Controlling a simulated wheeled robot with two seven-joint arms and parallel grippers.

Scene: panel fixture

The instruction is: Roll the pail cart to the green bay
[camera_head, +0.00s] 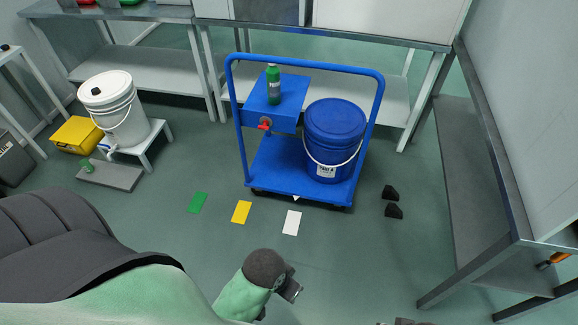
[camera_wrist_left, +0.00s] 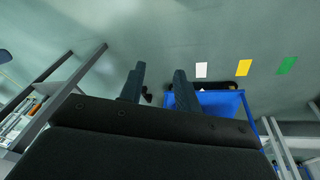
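The blue pail cart (camera_head: 262,178) stands on the floor in the middle of the head view, with a tall blue push handle (camera_head: 305,64). A lidded blue pail (camera_head: 333,130) with a white label sits on its deck. A small white pointer on the cart's near edge lines up with the white floor marker (camera_head: 291,222). A yellow marker (camera_head: 241,212) and a green marker (camera_head: 197,203) lie to its left. My left gripper (camera_head: 290,288) is apart from the cart; its fingers (camera_wrist_left: 156,74) are spread and empty. Only a sliver of what seems my right gripper (camera_head: 405,322) shows.
On the cart, a blue box (camera_head: 262,115) with a red tap carries a green bottle (camera_head: 274,88). A white pail (camera_head: 112,105) stands on a stool at left. Benches line the back and right (camera_head: 500,215). Floor around the markers is clear.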

